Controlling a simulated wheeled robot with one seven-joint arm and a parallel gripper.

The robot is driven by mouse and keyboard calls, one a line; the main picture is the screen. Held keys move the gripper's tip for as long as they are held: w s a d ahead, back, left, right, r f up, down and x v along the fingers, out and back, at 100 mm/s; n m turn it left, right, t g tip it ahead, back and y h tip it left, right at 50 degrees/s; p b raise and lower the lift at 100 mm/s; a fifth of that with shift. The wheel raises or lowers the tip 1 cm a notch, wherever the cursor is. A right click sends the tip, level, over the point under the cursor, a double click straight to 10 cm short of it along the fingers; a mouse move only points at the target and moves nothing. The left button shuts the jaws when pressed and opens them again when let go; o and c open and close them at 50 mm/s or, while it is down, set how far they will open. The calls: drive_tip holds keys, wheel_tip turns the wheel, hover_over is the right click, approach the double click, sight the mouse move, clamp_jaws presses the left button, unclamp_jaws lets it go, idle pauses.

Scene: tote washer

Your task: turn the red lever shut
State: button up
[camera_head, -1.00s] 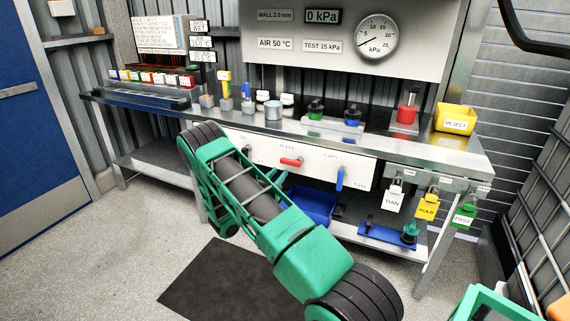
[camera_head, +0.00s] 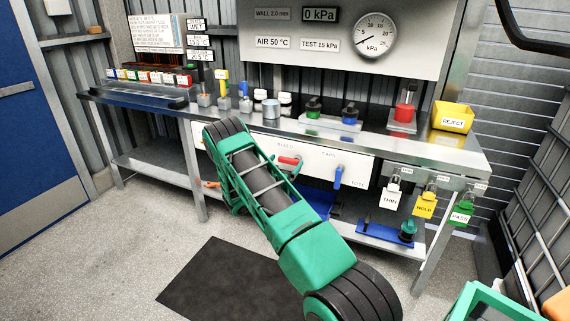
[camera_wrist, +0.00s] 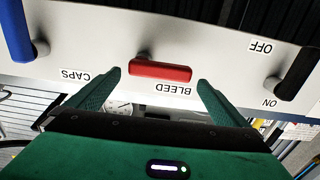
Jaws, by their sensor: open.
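The red lever (camera_wrist: 160,70) lies level on the white panel (camera_wrist: 95,35), above the upside-down word BLEED in the wrist view. It also shows in the head view (camera_head: 290,161), partly behind my arm. My gripper (camera_wrist: 159,80) is open and faces the panel. Its two green fingers reach up toward either end of the lever, with a gap at each side. Nothing is between the fingers that they grip. In the head view my green arm hides most of the gripper.
On the same panel, a blue lever (camera_wrist: 18,30) marked CAPS and a black lever (camera_wrist: 296,72) marked ON and OFF flank the red one. The bench top (camera_head: 290,124) above carries several small items. A blue bin (camera_head: 320,200) is below. The gauge (camera_head: 375,36) needle points low.

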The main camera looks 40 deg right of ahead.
drive_tip(key=shift+w+d, duration=0.25)
drive_tip(key=shift+d, duration=0.45)
drive_tip(key=shift+c, duration=0.7)
drive_tip(key=c, duration=1.4)
